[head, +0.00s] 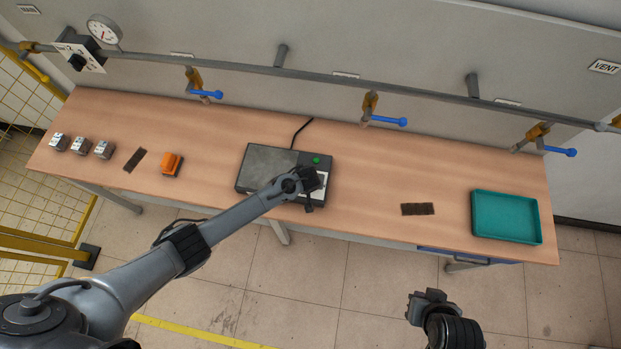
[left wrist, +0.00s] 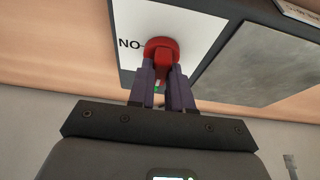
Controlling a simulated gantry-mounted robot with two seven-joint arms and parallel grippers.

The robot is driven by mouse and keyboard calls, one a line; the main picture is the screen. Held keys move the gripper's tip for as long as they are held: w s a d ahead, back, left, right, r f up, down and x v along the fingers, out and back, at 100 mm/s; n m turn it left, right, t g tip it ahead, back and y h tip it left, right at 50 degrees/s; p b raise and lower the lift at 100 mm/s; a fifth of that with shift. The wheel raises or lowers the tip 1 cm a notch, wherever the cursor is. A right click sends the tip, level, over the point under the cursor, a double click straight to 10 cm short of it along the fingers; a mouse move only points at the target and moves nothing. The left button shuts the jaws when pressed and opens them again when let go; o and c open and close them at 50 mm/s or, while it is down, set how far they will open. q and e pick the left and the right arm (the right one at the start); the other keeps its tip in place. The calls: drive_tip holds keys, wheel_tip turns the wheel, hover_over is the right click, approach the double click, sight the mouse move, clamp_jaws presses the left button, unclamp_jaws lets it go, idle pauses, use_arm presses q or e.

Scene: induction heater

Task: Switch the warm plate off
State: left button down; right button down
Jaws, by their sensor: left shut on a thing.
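The warm plate (head: 268,163) is a dark box with a grey top on the wooden table, and a green lamp (head: 316,160) shows at its right end. In the left wrist view its grey top plate (left wrist: 262,66) is at the right. A red knob (left wrist: 160,48) sits on a white panel (left wrist: 190,28) with letters reading "NO" beside it. My left gripper (left wrist: 163,82) is shut on the red knob; in the head view it is over the box's right end and hides the knob. My right gripper (head: 427,297) is in front of the table, apart from everything; its fingers are unclear.
A teal tray (head: 505,217) stands at the right and a brown pad (head: 417,209) lies left of it. An orange object (head: 171,164), another dark pad (head: 134,160) and several small blocks (head: 80,145) are at the left. A pipe with blue-handled valves (head: 389,121) runs behind the table.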

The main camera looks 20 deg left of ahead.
idle(0.4)
use_arm(q)
drive_tip(key=c, duration=1)
unclamp_jaws()
drive_tip(key=shift+c, duration=0.2)
drive_tip(key=shift+r, duration=0.1)
drive_tip(key=a+v, duration=0.1)
drive_tip(key=v, duration=0.9)
drive_tip(key=shift+d+r, duration=0.35)
drive_tip(key=shift+d, duration=0.15)
drive_tip(key=shift+s, duration=0.15)
